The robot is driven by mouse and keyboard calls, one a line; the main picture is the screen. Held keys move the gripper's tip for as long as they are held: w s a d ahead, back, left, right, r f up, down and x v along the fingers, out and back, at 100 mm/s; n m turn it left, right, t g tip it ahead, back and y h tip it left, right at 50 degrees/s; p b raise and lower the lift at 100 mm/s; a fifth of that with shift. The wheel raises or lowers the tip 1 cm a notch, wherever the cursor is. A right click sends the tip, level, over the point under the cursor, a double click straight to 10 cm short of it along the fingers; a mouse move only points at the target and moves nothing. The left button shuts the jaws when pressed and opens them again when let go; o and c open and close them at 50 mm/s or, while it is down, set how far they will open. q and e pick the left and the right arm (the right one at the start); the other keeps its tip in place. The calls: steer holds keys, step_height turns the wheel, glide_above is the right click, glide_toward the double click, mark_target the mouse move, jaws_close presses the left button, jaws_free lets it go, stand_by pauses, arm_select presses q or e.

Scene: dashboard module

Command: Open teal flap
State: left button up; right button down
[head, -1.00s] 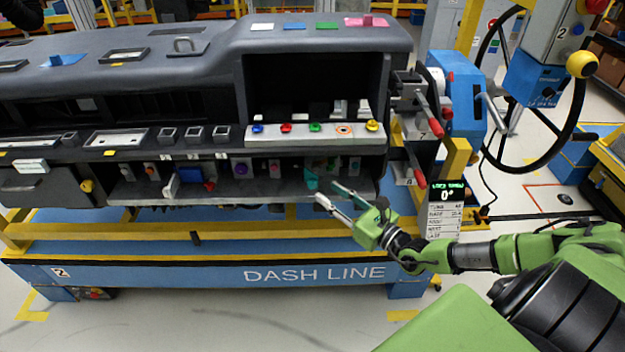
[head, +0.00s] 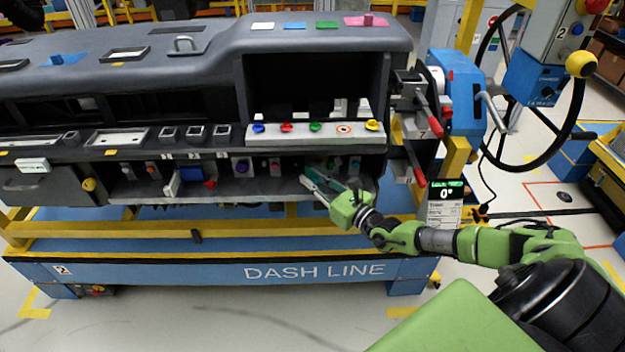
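The teal flap (head: 317,179) is in the lower shelf of the dashboard module, towards its right end. It is small and partly hidden by my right gripper, so I cannot tell how far it stands open. My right gripper (head: 314,181) reaches into the shelf from the right. Its two fingers look apart, with the tips at the flap. I cannot tell whether they touch it. My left gripper is not in view.
The dashboard (head: 215,63) rests on a blue and yellow stand (head: 205,272). Coloured buttons line a ledge (head: 300,138) above the shelf. Red-handled levers (head: 435,122) and a steering wheel (head: 560,145) stand to the right. The floor in front is clear.

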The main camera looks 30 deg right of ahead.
mark_target(292, 195)
steer(key=shift+a, duration=0.15)
steer(key=shift+a, duration=0.2)
stand_by(0.5)
steer(key=w+a+m+g+h, duration=0.1)
steer(key=m+g+h, duration=0.1)
steer(key=m+h, duration=0.2)
steer(key=w+a+m+g+h, duration=0.1)
steer(key=a+m+g+h, duration=0.1)
steer(key=m+h, duration=0.2)
steer(key=w+a+m+g+h, duration=0.1)
steer(key=m+g+h, duration=0.2)
steer(key=h, duration=0.6)
steer(key=shift+w+a+m+h+p, duration=0.15)
steer(key=shift+m+h+p, duration=0.2)
steer(key=shift+m, duration=0.45)
steer(key=shift+r, duration=0.25)
